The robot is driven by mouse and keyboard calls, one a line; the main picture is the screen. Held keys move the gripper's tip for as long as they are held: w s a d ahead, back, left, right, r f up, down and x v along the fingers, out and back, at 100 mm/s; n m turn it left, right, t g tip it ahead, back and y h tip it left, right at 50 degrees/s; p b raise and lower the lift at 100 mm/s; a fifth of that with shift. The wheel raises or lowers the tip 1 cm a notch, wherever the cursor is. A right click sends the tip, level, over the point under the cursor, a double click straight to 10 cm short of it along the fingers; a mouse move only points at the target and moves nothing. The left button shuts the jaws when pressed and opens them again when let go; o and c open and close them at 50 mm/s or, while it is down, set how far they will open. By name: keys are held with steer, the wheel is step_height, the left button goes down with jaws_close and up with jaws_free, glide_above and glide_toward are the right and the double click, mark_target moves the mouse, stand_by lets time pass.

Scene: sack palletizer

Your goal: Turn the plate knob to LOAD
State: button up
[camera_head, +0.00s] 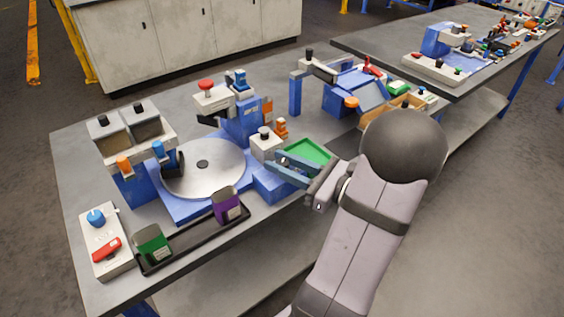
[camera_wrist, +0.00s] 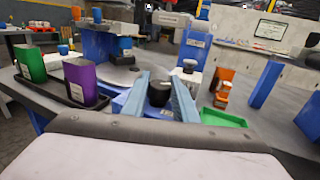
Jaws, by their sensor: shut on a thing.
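A black round knob (camera_wrist: 160,92) shows in the wrist view, low on the blue base beside the round plate. My gripper (camera_wrist: 160,88) has one blue-grey finger on each side of it and is shut on it. In the head view my gripper (camera_head: 279,166) reaches in from the right over the blue block (camera_head: 272,186) at the plate's right side. The fingers largely hide the knob there. The grey round plate (camera_head: 203,168) lies flat on its blue base. I cannot read a LOAD mark or tell the knob's setting.
A white block with a black top knob (camera_head: 265,144) stands close behind my fingers. A green tray (camera_head: 310,152) lies just right of them. A purple cup (camera_head: 226,206) and a green cup (camera_head: 153,245) stand in a black tray in front. A control box (camera_head: 104,258) sits front left.

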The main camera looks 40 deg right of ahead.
steer(key=shift+y, duration=0.3)
steer(key=n+g+y+p, duration=0.2)
steer(key=n+y, duration=0.1)
steer(key=shift+r+y+p, duration=0.15)
steer(key=shift+y+p, duration=0.15)
steer(key=shift+y, duration=0.1)
steer(key=n+g+y+p, duration=0.3)
steer(key=n+g+y, duration=0.1)
steer(key=g, duration=0.1)
steer(key=shift+n+y, duration=0.3)
steer(key=n+g+y+p, duration=0.1)
steer(key=g+p, duration=0.1)
steer(key=shift+n+g+p, duration=0.3)
steer(key=shift+p, duration=0.05)
steer(key=shift+n+g+y+p, duration=0.4)
steer(key=shift+g+p, duration=0.2)
steer(key=shift+g, duration=0.3)
